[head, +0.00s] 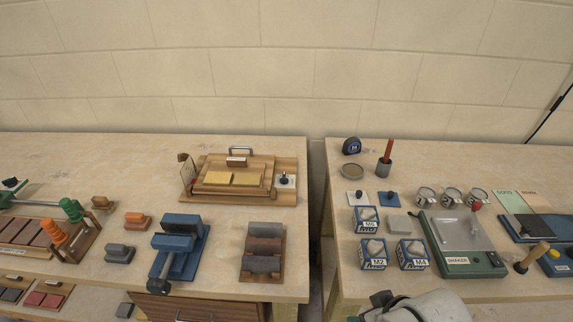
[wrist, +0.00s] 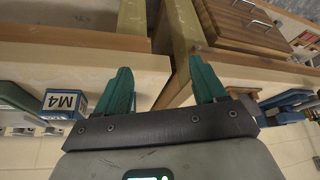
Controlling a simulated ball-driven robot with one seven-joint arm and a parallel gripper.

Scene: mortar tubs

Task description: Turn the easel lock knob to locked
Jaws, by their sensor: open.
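A wooden easel-like stand (head: 246,193) holding yellow pieces lies near the back right of the left table in the head view.
A blue vise (head: 179,247) and a rack of blocks (head: 262,252) stand in front of the stand. A narrow gap separates the tables. A drawer cabinet (wrist: 240,25) is below.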

